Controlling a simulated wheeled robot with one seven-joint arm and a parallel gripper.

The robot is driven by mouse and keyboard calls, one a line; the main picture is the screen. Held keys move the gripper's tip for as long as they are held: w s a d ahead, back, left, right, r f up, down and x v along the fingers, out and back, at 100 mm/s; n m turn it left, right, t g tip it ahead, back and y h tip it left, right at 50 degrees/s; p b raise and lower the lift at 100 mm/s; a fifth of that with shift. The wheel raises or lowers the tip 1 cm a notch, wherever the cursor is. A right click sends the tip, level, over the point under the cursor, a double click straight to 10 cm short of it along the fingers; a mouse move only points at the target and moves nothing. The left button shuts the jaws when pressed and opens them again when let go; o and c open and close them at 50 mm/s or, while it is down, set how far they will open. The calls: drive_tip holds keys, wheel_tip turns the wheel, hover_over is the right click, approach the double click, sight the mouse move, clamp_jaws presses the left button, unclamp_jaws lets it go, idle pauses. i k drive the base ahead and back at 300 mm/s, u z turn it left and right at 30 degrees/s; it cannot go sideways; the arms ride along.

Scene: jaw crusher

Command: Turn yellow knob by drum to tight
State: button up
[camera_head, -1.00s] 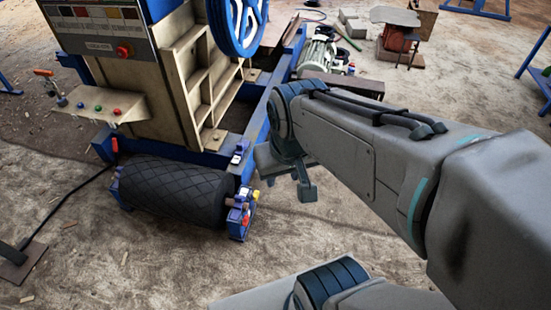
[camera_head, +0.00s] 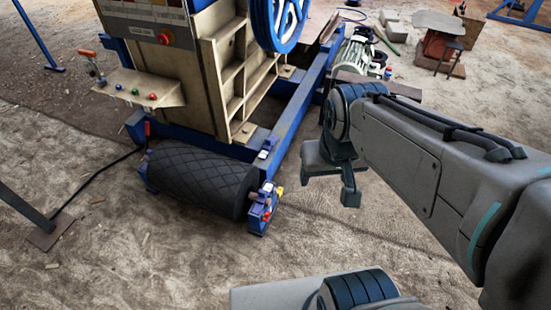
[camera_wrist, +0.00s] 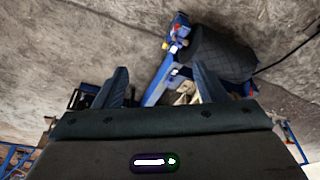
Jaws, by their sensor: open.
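The black patterned drum (camera_head: 200,182) lies low at the front of the blue machine frame, and it also shows in the wrist view (camera_wrist: 222,52). A small yellow knob (camera_head: 280,191) sits on the blue bracket (camera_head: 262,212) at the drum's right end. In the wrist view the yellow knob (camera_wrist: 165,46) is a tiny spot, too small to read its setting. My gripper (camera_head: 345,190) hangs to the right of the knob, apart from it. In the wrist view my open, empty fingers (camera_wrist: 162,85) point toward the bracket and frame.
A beige shelf with coloured buttons (camera_head: 135,92) juts out above the drum's left end. A blue wheel (camera_head: 277,22) and a motor (camera_head: 357,55) are farther back.

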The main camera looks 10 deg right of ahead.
sight(279, 191)
drive_tip(key=z, duration=0.3)
drive_tip(key=i, duration=1.05)
drive_tip(key=u, duration=0.5)
